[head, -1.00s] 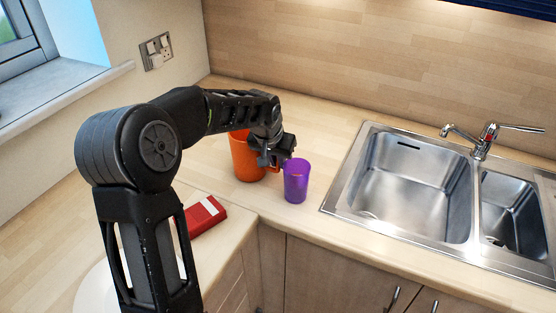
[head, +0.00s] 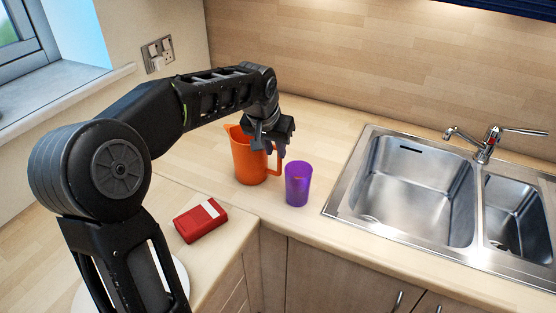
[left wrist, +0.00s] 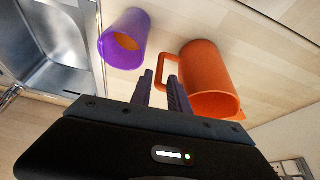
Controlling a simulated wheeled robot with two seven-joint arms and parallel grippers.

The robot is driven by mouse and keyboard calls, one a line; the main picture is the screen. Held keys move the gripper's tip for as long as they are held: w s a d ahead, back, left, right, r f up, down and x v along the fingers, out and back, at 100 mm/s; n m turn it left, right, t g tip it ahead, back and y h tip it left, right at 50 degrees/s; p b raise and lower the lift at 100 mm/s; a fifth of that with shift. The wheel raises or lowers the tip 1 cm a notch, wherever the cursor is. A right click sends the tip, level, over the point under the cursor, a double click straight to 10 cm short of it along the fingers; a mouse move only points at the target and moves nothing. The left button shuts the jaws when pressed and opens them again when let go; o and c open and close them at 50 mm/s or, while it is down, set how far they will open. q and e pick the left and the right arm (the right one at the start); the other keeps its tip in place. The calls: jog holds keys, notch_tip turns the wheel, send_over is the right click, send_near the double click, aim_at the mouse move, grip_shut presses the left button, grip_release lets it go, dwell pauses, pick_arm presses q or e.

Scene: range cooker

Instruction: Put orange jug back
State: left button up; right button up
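The orange jug (head: 247,163) stands upright on the wooden worktop, left of a purple cup (head: 298,185). Its handle is on the right side, toward the cup. My left gripper (head: 275,148) is at the upper part of the handle. In the left wrist view its two fingers (left wrist: 161,88) are apart, with the jug handle (left wrist: 161,72) showing between and beyond them. The jug body (left wrist: 207,80) is to the right and the purple cup (left wrist: 122,40) to the left there. I cannot tell whether a finger touches the handle. My right gripper is not in view.
A red box (head: 201,222) lies on the worktop near the inner corner. A white plate (head: 180,280) is partly hidden by my left arm. A steel sink (head: 415,190) with a tap (head: 486,142) is at the right. Worktop behind the jug is clear.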

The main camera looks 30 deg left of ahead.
pick_arm(q)
jog(key=v, duration=0.4)
dwell(0.8)
